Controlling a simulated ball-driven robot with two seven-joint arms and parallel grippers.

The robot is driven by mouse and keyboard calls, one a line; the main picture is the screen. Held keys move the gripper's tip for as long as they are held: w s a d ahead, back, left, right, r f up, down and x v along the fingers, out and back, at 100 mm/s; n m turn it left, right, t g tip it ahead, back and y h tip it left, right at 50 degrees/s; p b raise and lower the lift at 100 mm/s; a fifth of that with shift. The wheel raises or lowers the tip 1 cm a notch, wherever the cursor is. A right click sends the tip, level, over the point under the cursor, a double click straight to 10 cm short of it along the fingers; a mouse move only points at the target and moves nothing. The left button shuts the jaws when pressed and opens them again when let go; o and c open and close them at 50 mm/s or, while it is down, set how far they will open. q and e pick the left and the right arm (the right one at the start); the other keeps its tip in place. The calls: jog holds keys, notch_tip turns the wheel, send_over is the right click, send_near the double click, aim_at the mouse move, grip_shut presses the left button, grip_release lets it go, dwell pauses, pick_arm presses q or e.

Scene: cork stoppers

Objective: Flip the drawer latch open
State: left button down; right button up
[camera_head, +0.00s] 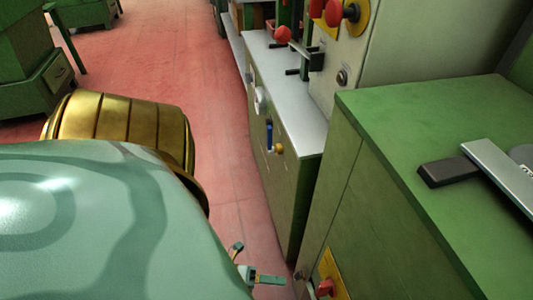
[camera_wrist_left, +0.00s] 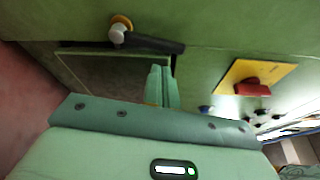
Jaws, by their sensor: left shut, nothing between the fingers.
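The drawer latch, a dark bar (camera_wrist_left: 155,43), lies across the top edge of a dark-outlined green panel (camera_wrist_left: 95,75) in the left wrist view. A grey knob with an orange-gold ring (camera_wrist_left: 119,30) is at the bar's left end. My left gripper (camera_wrist_left: 163,75) is shut and empty, its teal fingertips just below the bar near its right half; I cannot tell whether they touch. In the head view my left gripper (camera_head: 270,280) is small at the bottom, pointing right at the green cabinet. The latch is hard to make out there. My right gripper is not in view.
A yellow plate with a red switch (camera_wrist_left: 252,88) is right of the latch; it also shows in the head view (camera_head: 327,287). A green cabinet top (camera_head: 400,130) carries a dark-handled metal tool (camera_head: 450,170). Red floor (camera_head: 215,120) is open beyond my arm.

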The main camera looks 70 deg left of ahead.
aim_at(298, 277)
pick_arm(q)
jog(key=shift+x, duration=2.3)
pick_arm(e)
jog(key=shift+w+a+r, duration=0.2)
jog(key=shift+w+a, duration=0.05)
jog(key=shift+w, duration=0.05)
pick_arm(q)
jog(key=shift+a+r+n, duration=0.2)
jog(key=shift+a+n, duration=0.5)
jog(key=shift+a, duration=0.05)
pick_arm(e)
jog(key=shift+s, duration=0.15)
